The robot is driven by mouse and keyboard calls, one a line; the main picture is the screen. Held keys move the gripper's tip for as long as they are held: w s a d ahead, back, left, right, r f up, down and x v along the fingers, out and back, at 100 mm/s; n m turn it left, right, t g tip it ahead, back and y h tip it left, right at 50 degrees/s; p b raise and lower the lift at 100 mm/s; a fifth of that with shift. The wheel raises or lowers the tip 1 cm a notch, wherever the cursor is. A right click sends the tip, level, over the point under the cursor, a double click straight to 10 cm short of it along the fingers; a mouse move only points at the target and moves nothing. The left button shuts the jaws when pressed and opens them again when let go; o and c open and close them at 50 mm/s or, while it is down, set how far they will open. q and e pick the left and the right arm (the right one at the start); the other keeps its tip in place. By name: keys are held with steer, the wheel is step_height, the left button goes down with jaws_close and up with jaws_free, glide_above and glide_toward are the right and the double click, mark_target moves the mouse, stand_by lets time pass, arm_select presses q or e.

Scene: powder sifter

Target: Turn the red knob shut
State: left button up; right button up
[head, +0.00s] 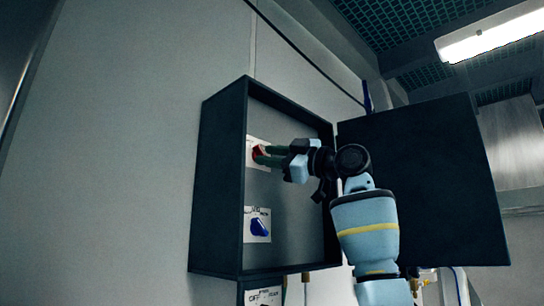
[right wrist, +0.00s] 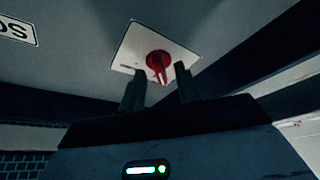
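The red knob (head: 258,153) sits on a white plate in the upper part of an open dark wall box (head: 221,180). In the right wrist view the red knob (right wrist: 158,62) shows on its white plate (right wrist: 190,55), its handle pointing down between the fingers. My right gripper (head: 268,156) reaches into the box at the knob. Its two fingers stand apart in the right wrist view (right wrist: 160,82), one on each side of the knob's handle, with gaps visible. Whether a fingertip touches the knob I cannot tell. My left gripper is in neither view.
A blue knob (head: 260,227) on a white plate sits below the red one. The box's dark door (head: 425,185) stands open to the right, behind my right arm. A label marked OFF (head: 264,296) is under the box. Bare wall lies to the left.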

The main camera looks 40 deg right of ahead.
steer(key=v, duration=0.7)
steer(key=shift+s+b, duration=0.35)
steer(key=shift+d+f, duration=0.1)
steer(key=shift+f, duration=0.15)
stand_by(0.4)
